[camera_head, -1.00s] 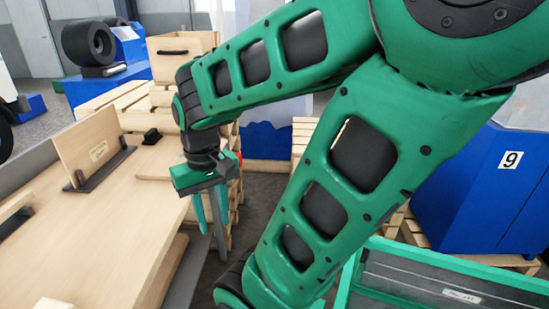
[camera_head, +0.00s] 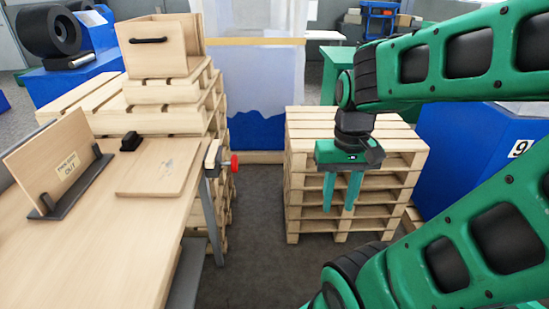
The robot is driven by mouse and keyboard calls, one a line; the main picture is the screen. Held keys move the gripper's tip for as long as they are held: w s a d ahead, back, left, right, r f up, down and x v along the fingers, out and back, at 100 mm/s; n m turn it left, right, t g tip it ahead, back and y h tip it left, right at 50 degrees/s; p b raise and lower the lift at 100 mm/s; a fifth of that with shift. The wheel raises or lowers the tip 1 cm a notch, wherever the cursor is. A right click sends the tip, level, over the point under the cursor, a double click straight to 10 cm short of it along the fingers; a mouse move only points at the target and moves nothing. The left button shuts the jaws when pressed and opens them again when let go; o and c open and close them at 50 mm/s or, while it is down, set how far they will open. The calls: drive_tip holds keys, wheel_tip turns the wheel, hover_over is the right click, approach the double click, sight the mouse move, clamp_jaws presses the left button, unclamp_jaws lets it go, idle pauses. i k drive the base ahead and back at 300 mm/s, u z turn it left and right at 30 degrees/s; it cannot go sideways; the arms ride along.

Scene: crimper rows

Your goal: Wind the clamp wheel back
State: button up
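The red clamp wheel (camera_head: 235,163) sticks out to the right from a clamp (camera_head: 213,158) at the right edge of the wooden bench (camera_head: 100,240). A flat wooden board (camera_head: 158,168) lies on the bench beside the clamp, and the clamp appears to grip its edge. My gripper (camera_head: 339,208) hangs pointing down to the right of the wheel, well apart from it. Its two green fingers are spread with a gap between them and nothing in it. The wheel's screw is too small to make out clearly.
A pallet stack (camera_head: 355,165) stands behind my gripper. Another stack with a wooden box (camera_head: 160,50) stands behind the bench. A sign in a holder (camera_head: 60,165) and a small black block (camera_head: 130,141) are on the bench. The floor (camera_head: 265,225) between bench and right pallets is clear.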

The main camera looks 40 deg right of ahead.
sight(233, 163)
drive_tip(key=z, duration=1.5)
drive_tip(key=k, duration=1.05)
drive_tip(key=u, duration=0.85)
drive_tip(key=i, duration=1.25)
drive_tip(key=z, duration=0.25)
